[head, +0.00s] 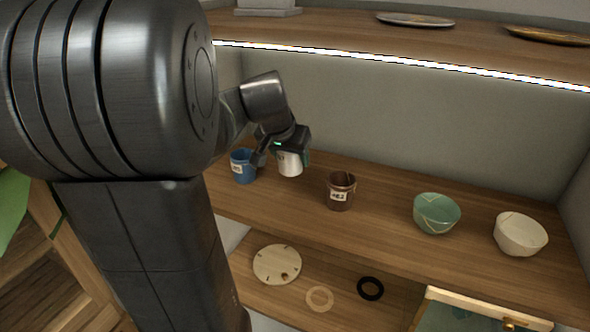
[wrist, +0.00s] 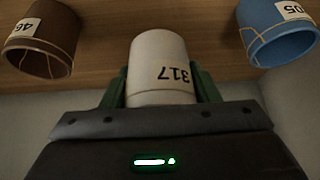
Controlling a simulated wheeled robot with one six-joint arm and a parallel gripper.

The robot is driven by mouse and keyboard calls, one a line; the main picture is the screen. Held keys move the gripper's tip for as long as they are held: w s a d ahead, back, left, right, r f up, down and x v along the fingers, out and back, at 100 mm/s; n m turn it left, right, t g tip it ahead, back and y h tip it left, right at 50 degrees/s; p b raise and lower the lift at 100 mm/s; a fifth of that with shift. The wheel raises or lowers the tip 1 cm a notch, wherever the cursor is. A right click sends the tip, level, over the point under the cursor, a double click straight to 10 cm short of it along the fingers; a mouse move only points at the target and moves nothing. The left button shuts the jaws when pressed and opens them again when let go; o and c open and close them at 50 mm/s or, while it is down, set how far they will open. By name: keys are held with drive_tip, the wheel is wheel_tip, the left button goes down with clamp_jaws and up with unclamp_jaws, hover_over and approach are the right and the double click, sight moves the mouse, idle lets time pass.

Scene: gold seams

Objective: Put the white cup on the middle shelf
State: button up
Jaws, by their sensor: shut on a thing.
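The white cup (head: 290,163) is between the fingers of my gripper (head: 283,150) at the middle shelf (head: 380,215). In the wrist view the white cup (wrist: 158,60) shows the dark marking "317", upside down, with a green finger on each side. My gripper (wrist: 160,88) is shut on it. In the head view the cup sits between a blue cup (head: 242,166) on its left and a brown cup (head: 340,190) on its right, apart from both. I cannot tell whether its base touches the shelf.
A green bowl (head: 437,213) and a cream bowl (head: 520,234), both with gold seams, stand farther right on the same shelf. Below lie a pale round disc (head: 277,264), a tan ring (head: 319,298) and a black ring (head: 370,288). The upper shelf (head: 330,30) has a lit front edge.

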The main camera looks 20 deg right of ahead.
sight(287, 171)
drive_tip(key=shift+s+a+f, duration=0.3)
drive_tip(key=shift+s+a, duration=0.05)
drive_tip(key=shift+a, duration=0.15)
wheel_tip(287, 171, down, 4)
drive_tip(key=b, duration=0.3)
drive_tip(key=shift+w+d+f, duration=0.1)
drive_tip(key=shift+d+f, duration=0.05)
drive_tip(key=shift+f, duration=0.25)
drive_tip(key=shift+w+d, duration=0.25)
drive_tip(key=shift+d, duration=0.1)
drive_tip(key=shift+s+a+b, duration=0.15)
drive_tip(key=shift+a+b, duration=0.1)
drive_tip(key=shift+b, duration=0.1)
drive_tip(key=o, duration=1.1)
drive_tip(key=shift+d+f, duration=0.1)
drive_tip(key=shift+f, duration=0.05)
